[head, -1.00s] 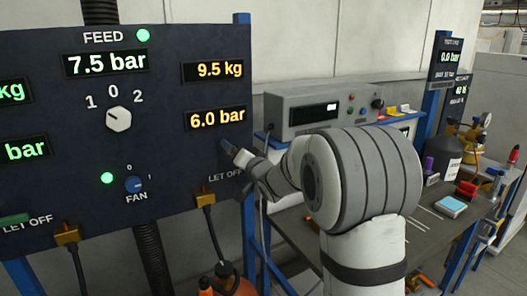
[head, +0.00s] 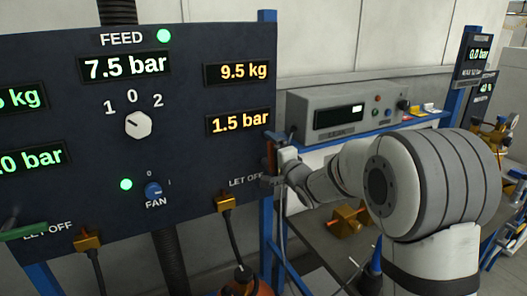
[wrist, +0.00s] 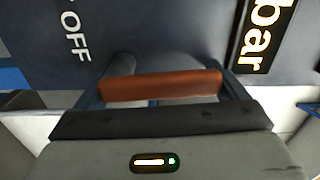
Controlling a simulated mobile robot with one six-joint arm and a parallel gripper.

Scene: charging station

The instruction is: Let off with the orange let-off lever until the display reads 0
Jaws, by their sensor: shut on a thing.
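The orange let-off lever (head: 270,155) is at the right edge of the dark panel. In the wrist view its orange bar (wrist: 160,86) lies crosswise between my fingers. My gripper (head: 274,167) is shut on it. It also fills the lower wrist view (wrist: 162,90). The orange display (head: 239,122) just left of the lever reads 1.5 bar. The wrist view shows only its "bar" text. The lever's pivot is largely hidden by my gripper.
A green lever (head: 22,231) is at the panel's lower left. The FEED knob (head: 138,124) and blue FAN knob (head: 153,190) are on the panel. A grey instrument box (head: 340,112) stands behind my arm. Brass fittings with hoses hang below the panel.

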